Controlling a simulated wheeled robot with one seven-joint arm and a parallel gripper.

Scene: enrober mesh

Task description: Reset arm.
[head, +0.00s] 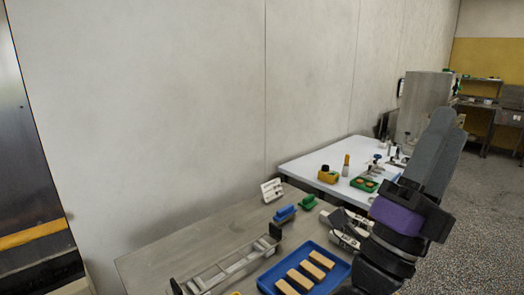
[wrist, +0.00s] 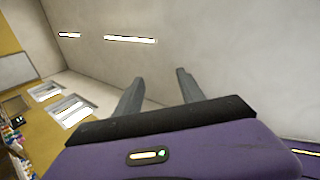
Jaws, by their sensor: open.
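My gripper (wrist: 155,92) shows in the wrist view with its two grey fingers apart and nothing between them. Behind the fingers in that view are the pale wall and ceiling lights, so the gripper points up and away from the table. In the head view my arm, with a purple section, stands at the right, over the right side of the metal table (head: 150,262). The fingertips cannot be made out clearly in the head view.
A blue tray (head: 333,282) with several tan blocks lies on the metal table near my arm. A metal rack (head: 225,268), a blue-handled item (head: 285,214) and a green item (head: 308,202) are near it. A white table (head: 310,163) holds a green tray (head: 364,184). A wall runs behind.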

